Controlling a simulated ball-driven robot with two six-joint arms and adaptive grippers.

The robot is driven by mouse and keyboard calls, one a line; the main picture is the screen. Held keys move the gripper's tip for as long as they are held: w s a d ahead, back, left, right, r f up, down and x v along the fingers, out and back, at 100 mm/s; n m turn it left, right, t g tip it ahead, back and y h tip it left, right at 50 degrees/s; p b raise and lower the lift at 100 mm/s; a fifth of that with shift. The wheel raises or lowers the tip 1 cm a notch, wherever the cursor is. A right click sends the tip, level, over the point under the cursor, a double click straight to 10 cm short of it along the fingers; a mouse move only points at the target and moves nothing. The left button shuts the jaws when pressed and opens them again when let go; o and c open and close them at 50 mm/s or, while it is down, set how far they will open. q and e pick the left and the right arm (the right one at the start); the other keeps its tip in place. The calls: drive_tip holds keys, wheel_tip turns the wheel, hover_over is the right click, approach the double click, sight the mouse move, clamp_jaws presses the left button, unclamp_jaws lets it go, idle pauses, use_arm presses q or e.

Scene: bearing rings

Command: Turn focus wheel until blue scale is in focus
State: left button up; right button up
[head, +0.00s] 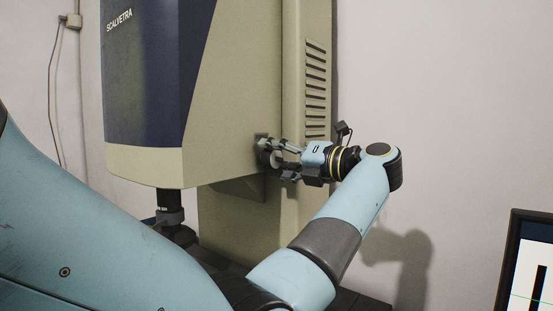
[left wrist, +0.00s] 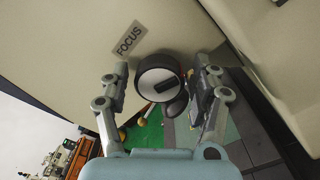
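The focus wheel (left wrist: 157,77) shows in the left wrist view as a dark rim with a pale face and a dark bar across it. It sits on the beige machine by a grey label (left wrist: 129,40) reading FOCUS. My left gripper (left wrist: 160,68) is open, with one finger on each side of the wheel. A gap shows on the left; on the right I cannot tell about contact. In the head view the left gripper (head: 270,153) reaches the machine's side and partly hides the wheel (head: 276,159). No blue scale is visible. My right gripper is out of view.
The tall beige and dark blue machine (head: 235,80) fills the middle. A monitor (head: 530,265), cut off at the right edge, shows a black bar and a thin green line. Several small things stand at the lower left of the wrist view. Bare wall lies to the right.

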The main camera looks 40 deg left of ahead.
use_arm(q)
drive_tip(key=shift+o, duration=0.2)
drive_tip(key=shift+d, duration=0.15)
drive_tip(key=w+d, duration=0.1)
drive_tip(key=d, duration=1)
drive_tip(key=shift+w+d, duration=0.15)
drive_tip(key=shift+d, duration=0.2)
